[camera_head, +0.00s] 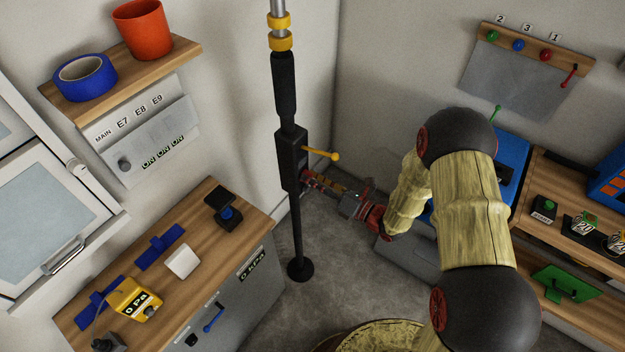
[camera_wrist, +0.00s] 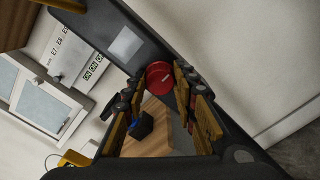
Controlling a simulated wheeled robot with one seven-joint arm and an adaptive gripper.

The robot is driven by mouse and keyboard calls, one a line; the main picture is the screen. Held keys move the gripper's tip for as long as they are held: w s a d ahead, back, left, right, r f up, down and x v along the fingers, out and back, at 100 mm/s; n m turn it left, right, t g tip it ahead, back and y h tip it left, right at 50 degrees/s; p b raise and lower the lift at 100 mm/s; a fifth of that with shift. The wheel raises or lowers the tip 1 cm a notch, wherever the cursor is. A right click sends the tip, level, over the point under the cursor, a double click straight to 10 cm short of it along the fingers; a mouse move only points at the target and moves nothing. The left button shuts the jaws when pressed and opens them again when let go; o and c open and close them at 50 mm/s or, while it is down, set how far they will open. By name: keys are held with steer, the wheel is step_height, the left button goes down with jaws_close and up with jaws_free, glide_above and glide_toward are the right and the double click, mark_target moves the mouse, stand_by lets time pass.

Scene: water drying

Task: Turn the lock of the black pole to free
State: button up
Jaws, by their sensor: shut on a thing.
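The black pole (camera_head: 296,230) stands upright on a round foot in the corner, with a black box-shaped housing (camera_head: 291,158) partway up. A yellow-tipped lever (camera_head: 322,154) sticks out to the right from the housing. My gripper (camera_head: 309,183) reaches in from the right to the lower part of the housing, below the lever. In the wrist view, a round red knob (camera_wrist: 159,75) on the dark housing (camera_wrist: 110,30) sits between the fingertips, and my gripper (camera_wrist: 160,84) is shut on it. The fingers hide most of the knob in the head view.
A wooden-topped cabinet (camera_head: 190,232) stands left of the pole, with a yellow gauge (camera_head: 134,299) on it. A shelf (camera_head: 115,85) holds a red cup and blue tape. A wooden workbench (camera_head: 560,190) is at the right. Grey floor is clear around the pole foot.

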steer(key=c, duration=0.4)
steer(key=shift+c, duration=0.2)
steer(key=shift+n, duration=0.4)
steer(key=n+b, duration=0.6)
steer(key=n, duration=1)
steer(key=shift+f+n, duration=0.1)
steer(key=shift+n, duration=0.3)
steer(key=shift+n+b, duration=0.3)
steer(key=o, duration=1.1)
